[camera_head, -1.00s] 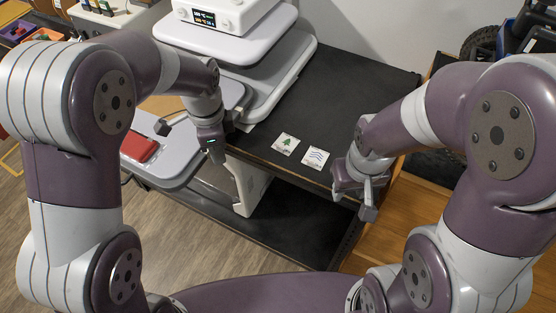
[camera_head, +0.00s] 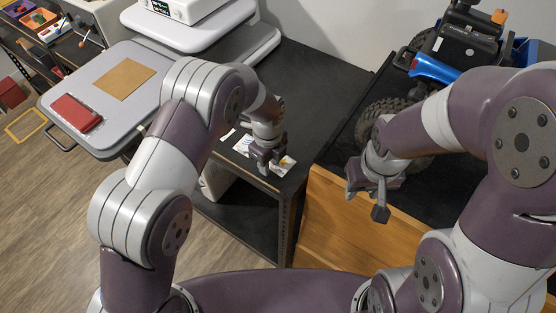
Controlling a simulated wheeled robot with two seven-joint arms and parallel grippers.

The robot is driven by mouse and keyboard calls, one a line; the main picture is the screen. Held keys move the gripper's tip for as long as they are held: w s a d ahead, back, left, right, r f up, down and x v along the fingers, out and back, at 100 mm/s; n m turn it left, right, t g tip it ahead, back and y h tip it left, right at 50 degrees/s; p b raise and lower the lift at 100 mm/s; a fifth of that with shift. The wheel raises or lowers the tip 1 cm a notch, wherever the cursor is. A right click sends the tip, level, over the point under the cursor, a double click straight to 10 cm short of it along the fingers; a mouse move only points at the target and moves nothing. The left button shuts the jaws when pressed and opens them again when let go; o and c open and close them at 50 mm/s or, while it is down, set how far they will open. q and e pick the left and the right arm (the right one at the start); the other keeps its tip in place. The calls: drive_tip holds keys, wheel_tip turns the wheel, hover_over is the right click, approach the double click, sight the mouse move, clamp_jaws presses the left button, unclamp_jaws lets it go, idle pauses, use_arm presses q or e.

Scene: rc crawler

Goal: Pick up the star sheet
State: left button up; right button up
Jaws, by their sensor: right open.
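Small white sheets lie near the front edge of the black table. One sheet (camera_head: 242,145) is partly hidden behind my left gripper. Another sheet (camera_head: 287,166), with a yellowish mark, shows at the gripper's right; I cannot make out whether the mark is a star. My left gripper (camera_head: 268,163) points down over the sheets; I cannot tell whether it touches one or how far its fingers are apart. My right gripper (camera_head: 367,193) is open and empty, above the front of the wooden cabinet.
The black table (camera_head: 310,85) is clear behind the sheets. A grey heat press (camera_head: 130,65) with a tan sheet (camera_head: 125,79) and a red block (camera_head: 76,113) stands at left. A blue and black crawler (camera_head: 435,68) with large tires is at right, near my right arm.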

use_arm(q)
drive_tip(key=shift+d+f, duration=0.25)
drive_tip(key=shift+d, duration=0.15)
drive_tip(key=shift+a, duration=0.1)
drive_tip(key=c, duration=0.5)
drive_tip(key=shift+a, duration=0.15)
clamp_jaws()
